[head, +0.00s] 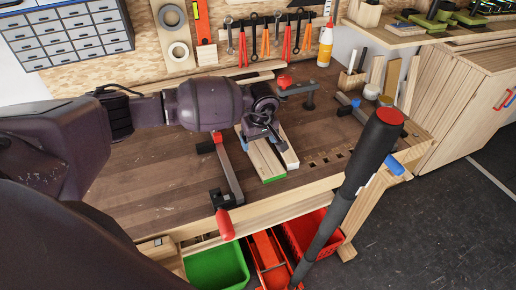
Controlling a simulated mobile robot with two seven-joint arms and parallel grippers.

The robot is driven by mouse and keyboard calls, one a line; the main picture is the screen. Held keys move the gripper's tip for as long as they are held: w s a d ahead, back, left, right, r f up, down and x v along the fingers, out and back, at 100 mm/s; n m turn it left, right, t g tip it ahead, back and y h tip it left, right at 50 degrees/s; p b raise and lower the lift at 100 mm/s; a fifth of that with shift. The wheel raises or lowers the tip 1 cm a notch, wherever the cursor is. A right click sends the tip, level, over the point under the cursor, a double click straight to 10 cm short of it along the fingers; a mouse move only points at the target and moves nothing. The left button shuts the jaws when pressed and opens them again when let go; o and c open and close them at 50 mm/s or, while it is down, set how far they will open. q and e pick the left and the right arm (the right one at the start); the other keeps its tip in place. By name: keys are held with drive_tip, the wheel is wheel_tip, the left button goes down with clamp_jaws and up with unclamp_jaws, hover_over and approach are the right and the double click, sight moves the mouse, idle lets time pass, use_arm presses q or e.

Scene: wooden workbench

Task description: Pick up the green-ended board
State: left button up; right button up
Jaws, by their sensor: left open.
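A light wooden board with a green end (264,160) lies on the brown workbench (150,180), its green end toward the front edge. A second pale board (289,157) lies close beside it on the right. My left gripper (270,138) is open over the far part of the boards and hides some of them. I cannot tell whether its fingers touch or straddle the green-ended board. My right gripper is not in view.
A red-handled bar clamp (229,178) lies left of the boards, and another clamp (297,90) is behind them. A long dark bar with a red cap (345,190) stands at the front right. Green (217,268) and red (304,232) bins sit below the front edge.

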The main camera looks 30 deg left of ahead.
sight(258, 149)
use_arm(q)
drive_tip(key=shift+w+a+f, duration=0.1)
drive_tip(key=shift+f, duration=0.65)
drive_tip(key=shift+w+a+f, duration=0.1)
drive_tip(key=shift+f, duration=0.6)
drive_tip(key=c, duration=0.7)
drive_tip(key=shift+o, duration=0.2)
drive_tip(key=shift+r, duration=0.1)
